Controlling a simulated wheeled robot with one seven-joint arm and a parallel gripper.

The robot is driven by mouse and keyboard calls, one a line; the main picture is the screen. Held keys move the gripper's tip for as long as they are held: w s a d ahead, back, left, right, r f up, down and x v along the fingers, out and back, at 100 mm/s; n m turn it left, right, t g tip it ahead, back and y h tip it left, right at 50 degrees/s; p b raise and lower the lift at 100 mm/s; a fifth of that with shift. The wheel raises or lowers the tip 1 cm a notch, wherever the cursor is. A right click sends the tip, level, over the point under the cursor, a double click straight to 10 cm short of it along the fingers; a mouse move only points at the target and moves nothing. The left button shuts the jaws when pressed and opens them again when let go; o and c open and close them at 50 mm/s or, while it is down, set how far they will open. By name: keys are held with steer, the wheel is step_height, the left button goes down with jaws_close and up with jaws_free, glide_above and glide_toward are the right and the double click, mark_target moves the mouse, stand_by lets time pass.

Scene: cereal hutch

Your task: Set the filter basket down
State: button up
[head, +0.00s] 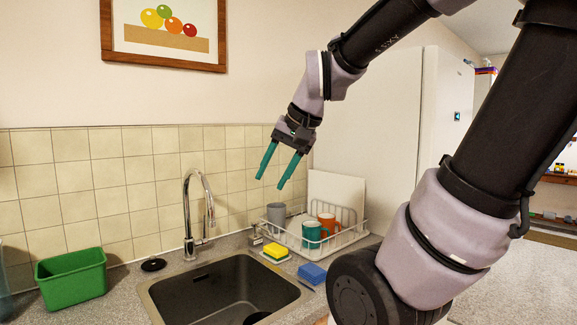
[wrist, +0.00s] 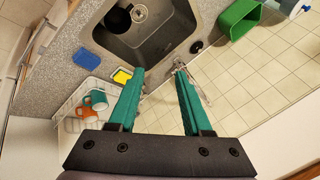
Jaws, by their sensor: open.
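My gripper (head: 271,182) is open and empty, high above the counter between the tap and the dish rack. In the wrist view its teal fingers (wrist: 159,72) are apart with nothing between them. I cannot surely pick out the filter basket. A dark round thing (wrist: 118,18) lies in the sink beside the drain in the wrist view; its dark top also shows at the bottom edge of the head view (head: 257,318). A flat black round piece (head: 153,265) lies on the counter left of the tap.
The sink (head: 190,288) has a tall chrome tap (head: 188,205) behind it. A green tub (head: 72,279) stands at left. A white dish rack (head: 345,238) holds mugs and a board. A yellow sponge (head: 275,250) and blue block (head: 312,273) lie nearby.

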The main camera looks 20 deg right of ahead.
steer(key=shift+n+t+h, duration=0.5)
steer(key=shift+t+h, duration=0.1)
steer(key=shift+t, duration=0.1)
steer(key=shift+s+d+r, duration=0.3)
steer(key=shift+s+r, duration=0.05)
steer(key=shift+s, duration=0.3)
steer(key=shift+s+d+r, duration=0.3)
steer(key=shift+s+r, duration=0.1)
steer(key=shift+s, duration=0.2)
steer(key=shift+s+d+r, duration=0.3)
steer(key=shift+s+r, duration=0.05)
steer(key=shift+s, duration=0.3)
